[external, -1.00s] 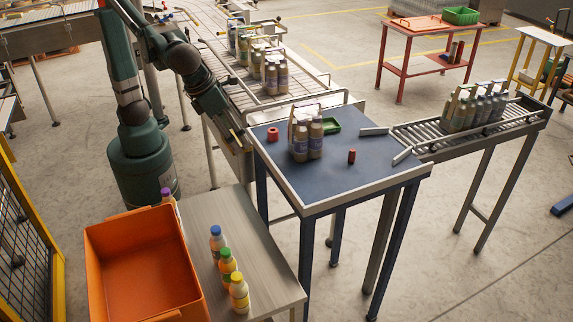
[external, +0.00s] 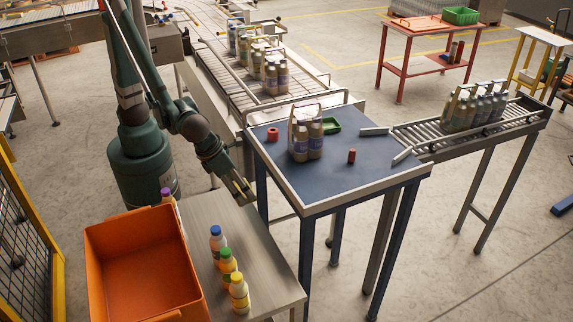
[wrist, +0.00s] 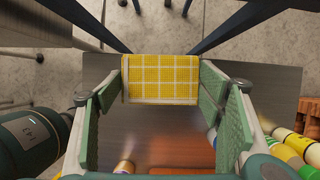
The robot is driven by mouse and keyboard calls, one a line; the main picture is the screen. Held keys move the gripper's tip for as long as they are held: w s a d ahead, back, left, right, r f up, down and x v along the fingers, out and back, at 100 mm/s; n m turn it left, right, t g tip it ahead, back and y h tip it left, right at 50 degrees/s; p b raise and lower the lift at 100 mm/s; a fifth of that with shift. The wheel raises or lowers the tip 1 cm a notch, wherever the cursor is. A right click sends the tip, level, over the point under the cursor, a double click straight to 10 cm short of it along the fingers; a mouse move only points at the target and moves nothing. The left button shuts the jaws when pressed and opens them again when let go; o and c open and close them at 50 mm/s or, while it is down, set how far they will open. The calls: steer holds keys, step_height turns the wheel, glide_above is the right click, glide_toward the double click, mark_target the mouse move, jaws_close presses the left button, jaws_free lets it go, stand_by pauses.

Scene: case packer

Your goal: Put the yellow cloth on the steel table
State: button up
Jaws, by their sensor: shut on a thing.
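The yellow cloth (wrist: 160,78), with a pale checked pattern, is held between the green finger pads of my gripper (wrist: 163,95) in the wrist view. My gripper (external: 243,189) is shut on it. The steel table (external: 223,213) is the bare brushed-metal top at the front, beside the orange crate. My gripper is above its far right corner, near the blue table. The table also shows below the cloth in the wrist view (wrist: 262,82).
Bottles with blue, green and yellow caps (external: 228,264) stand on the steel table's front part. The orange crate (external: 189,250) is at its left. The blue table (external: 330,183) holds a bottle pack (external: 308,140), green tray and red items.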

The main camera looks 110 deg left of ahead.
steer(key=shift+f, duration=0.95)
steer(key=shift+f, duration=0.1)
glide_above(247, 217)
steer(key=s+d, duration=0.1)
steer(key=shift+d+f, duration=0.2)
steer(key=shift+f, duration=2.6)
steer(key=shift+f+b, duration=0.3)
steer(key=shift+f, duration=1.8)
steer(key=shift+f, duration=0.1)
steer(key=o, duration=0.9)
steer(key=shift+c, duration=0.2)
steer(key=shift+r, duration=0.25)
